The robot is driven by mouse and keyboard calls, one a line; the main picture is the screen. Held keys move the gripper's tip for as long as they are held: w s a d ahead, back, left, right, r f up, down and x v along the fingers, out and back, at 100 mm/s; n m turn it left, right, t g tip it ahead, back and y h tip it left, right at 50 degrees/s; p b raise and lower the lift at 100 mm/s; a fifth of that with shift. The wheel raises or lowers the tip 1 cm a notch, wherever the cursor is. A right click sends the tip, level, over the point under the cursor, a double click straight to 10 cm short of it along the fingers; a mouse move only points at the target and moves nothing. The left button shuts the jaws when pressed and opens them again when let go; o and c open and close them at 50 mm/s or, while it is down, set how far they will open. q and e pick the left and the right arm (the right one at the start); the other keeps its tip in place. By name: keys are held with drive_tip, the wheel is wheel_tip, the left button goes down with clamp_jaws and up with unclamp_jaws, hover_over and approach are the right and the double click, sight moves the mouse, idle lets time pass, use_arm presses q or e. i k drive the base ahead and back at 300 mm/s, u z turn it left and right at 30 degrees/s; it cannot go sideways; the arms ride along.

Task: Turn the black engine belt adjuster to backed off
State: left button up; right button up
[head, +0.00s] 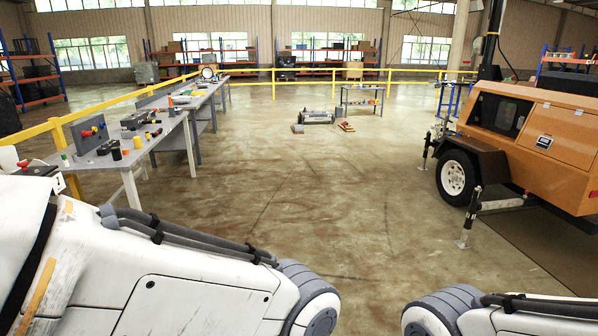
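The orange light tower trailer (530,130) stands at the right, with a black wheel and stabiliser legs. A dark opening or window (495,113) shows in its near side. I cannot make out a black engine belt adjuster on it; any such part is hidden or too small to tell. My left and right arms reach in at the bottom corners as white links with grey rounded joints. Neither gripper is in the picture, and no part of the trailer is touched by my visible arm links.
A long grey workbench (140,170) runs along the left, bearing a panel with coloured knobs (92,132) and several small parts. A yellow railing (330,84) crosses behind. A small table (361,90) and a low grey object (316,117) stand far off. The middle floor is clear.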

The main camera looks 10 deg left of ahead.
sight(24, 163)
drive_tip(key=u, duration=0.05)
drive_tip(key=i, duration=2.1)
drive_tip(key=u, duration=0.5)
drive_tip(key=i, duration=1.5)
drive_tip(key=u, duration=1.5)
drive_tip(key=i, duration=0.9)
drive_tip(key=u, duration=1.05)
